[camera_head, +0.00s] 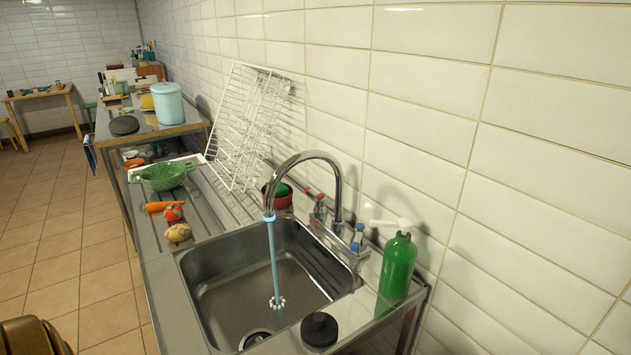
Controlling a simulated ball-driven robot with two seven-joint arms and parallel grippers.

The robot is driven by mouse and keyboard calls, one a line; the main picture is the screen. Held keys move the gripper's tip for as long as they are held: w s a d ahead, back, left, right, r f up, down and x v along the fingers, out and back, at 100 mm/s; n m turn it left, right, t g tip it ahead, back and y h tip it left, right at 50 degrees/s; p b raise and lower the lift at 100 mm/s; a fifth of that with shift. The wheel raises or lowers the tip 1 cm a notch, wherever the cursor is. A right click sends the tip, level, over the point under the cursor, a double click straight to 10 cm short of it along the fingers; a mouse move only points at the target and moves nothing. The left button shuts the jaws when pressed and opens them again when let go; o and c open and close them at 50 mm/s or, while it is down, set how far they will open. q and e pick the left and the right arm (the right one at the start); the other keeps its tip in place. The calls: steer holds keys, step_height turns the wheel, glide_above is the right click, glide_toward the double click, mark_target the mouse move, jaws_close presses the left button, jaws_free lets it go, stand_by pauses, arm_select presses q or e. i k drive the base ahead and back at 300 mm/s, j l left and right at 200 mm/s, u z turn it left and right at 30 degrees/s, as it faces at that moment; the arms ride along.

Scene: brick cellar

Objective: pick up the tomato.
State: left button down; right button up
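The red tomato (174,213) sits on the metal drainboard left of the sink, with some lighter and green patches on it. An orange carrot (160,206) lies just behind it, and a yellowish potato-like vegetable (179,233) lies just in front. The tomato is in plain sight, with nothing on top of it. Neither of my grippers can be made out in the head view.
A green colander (160,178) stands behind the vegetables. The sink (262,285) has water running from its tap (337,190). A white wire rack (245,125) leans on the wall. A green bottle (397,268) stands at right. Tiled floor (105,270) left of the counter is clear.

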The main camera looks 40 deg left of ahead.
mark_target(174, 213)
steer(key=u, duration=2.05)
steer(key=i+j+u, duration=0.15)
steer(key=j+u, duration=0.25)
steer(key=i+j+u, duration=0.2)
steer(key=j+u, duration=0.25)
steer(key=i+j+u, duration=0.4)
steer(key=i+j+z, duration=0.25)
steer(key=i, duration=0.15)
steer(key=i+j+z, duration=0.2)
steer(key=i, duration=0.25)
steer(key=i+l+z, duration=0.1)
steer(key=z, duration=0.35)
steer(key=i+z, duration=0.2)
steer(key=z, duration=0.3)
steer(key=i+z, duration=0.2)
steer(key=z, duration=0.25)
steer(key=i+j+z, duration=0.1)
steer(key=z, duration=0.4)
